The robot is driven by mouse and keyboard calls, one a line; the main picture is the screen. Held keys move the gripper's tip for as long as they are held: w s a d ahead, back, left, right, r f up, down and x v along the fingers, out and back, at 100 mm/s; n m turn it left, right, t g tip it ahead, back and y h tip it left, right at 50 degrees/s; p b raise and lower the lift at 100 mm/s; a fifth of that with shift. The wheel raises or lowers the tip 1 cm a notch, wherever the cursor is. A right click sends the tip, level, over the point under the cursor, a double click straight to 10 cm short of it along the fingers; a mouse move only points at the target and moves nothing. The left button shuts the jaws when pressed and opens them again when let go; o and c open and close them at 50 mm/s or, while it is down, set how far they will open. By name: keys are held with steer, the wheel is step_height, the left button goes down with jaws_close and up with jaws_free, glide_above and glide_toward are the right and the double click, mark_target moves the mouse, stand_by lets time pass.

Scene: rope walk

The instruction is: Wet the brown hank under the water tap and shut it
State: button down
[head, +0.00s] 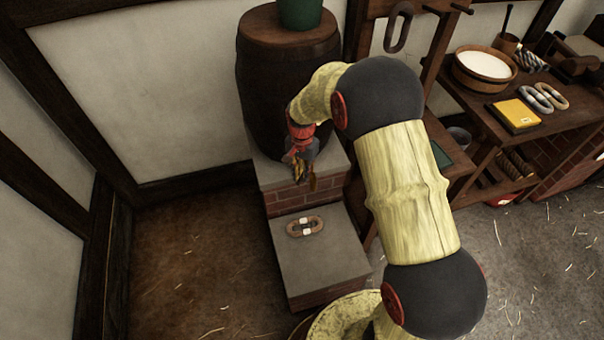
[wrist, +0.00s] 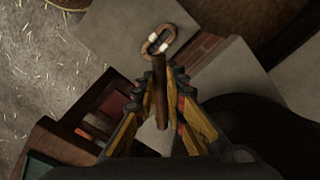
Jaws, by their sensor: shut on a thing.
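The brown hank (head: 305,227) is an oval loop with pale bands, lying flat on the low grey stone step in front of the barrel. It also shows beyond my fingertips in the wrist view (wrist: 160,40). My gripper (head: 302,170) is at the barrel's front, above the steps, pointing down. In the wrist view its fingers (wrist: 166,85) are closed about a brown wooden rod (wrist: 160,75), which looks like part of the water tap. The rest of the tap is hidden by my gripper and arm. I cannot make out running water.
The dark barrel (head: 262,85) stands on a brick plinth, with a green bucket (head: 300,12) on top. A workbench at right holds a white-filled bowl (head: 484,68), a yellow book (head: 514,115) and a grey hank (head: 535,98). Another hank (head: 398,30) hangs on a rack. The left floor is clear.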

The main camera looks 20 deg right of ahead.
steer(key=shift+s+d+n+p, duration=0.3)
steer(key=shift+d+n+p, duration=0.55)
steer(key=shift+n+p, duration=0.6)
steer(key=shift+s+d+n+p, duration=0.35)
steer(key=shift+d+n+p, duration=0.5)
steer(key=shift+n, duration=0.95)
steer(key=shift+s+d+n+p, duration=0.3)
steer(key=shift+d+n+p, duration=0.5)
steer(key=shift+n+p, duration=0.65)
steer(key=shift+n, duration=0.3)
steer(key=c, duration=1.8)
jaws_free()
steer(key=shift+r, duration=0.1)
